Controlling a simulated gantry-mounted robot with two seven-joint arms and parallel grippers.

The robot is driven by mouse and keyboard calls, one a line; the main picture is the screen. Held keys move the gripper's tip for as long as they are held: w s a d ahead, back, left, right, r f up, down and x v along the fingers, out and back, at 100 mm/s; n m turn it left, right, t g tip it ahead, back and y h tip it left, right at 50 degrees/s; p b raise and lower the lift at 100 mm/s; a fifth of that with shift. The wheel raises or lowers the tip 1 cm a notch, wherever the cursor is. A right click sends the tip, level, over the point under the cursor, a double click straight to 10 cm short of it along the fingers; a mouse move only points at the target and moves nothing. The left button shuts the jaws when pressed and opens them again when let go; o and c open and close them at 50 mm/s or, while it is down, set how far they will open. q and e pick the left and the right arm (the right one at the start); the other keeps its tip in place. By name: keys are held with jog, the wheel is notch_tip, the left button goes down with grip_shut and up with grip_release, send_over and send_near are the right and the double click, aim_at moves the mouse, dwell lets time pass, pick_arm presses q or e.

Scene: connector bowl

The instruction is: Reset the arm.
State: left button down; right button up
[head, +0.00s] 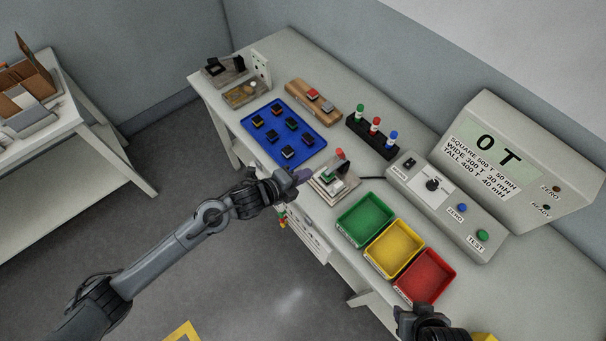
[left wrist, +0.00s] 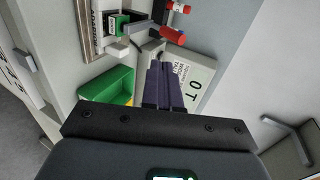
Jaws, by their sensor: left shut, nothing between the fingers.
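My left gripper (head: 301,176) is shut and empty, above the front edge of the bench, just left of a small test fixture (head: 345,193). Its purple fingers sit together in the left wrist view (left wrist: 164,85). The fixture has a red-tipped lever and a green part (head: 329,174) on it; the green part also shows in the left wrist view (left wrist: 117,24). My right gripper (head: 428,318) is at the bottom edge of the head view, near the red tray; its fingers are not clear.
Green (head: 365,219), yellow (head: 395,248) and red (head: 425,276) trays line the front of the bench. A blue tray (head: 262,143) holds several dark connectors. A control box (head: 445,205) and display (head: 520,160) reading "0 T" stand behind.

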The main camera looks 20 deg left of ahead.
pick_arm(q)
jog(key=s+d+f+n+g, duration=0.1)
jog(key=s+d+f+n, duration=0.15)
jog(key=s, duration=0.35)
jog(key=s+d+f+n, duration=0.1)
jog(key=s+f+n, duration=0.1)
jog(key=s+f, duration=0.3)
jog(key=s+a+r+n+g+y, duration=0.3)
jog(key=s+a+n+y, duration=0.1)
jog(key=s+a+n, duration=0.4)
jog(key=s+a+r+n+g+y, duration=0.3)
jog(key=s+a+n, duration=0.4)
jog(key=s+n, duration=0.3)
notch_tip(320, 180, up, 17)
jog(key=w+p, duration=0.1)
jog(key=p, duration=1.6)
jog(key=shift+w+d, duration=0.2)
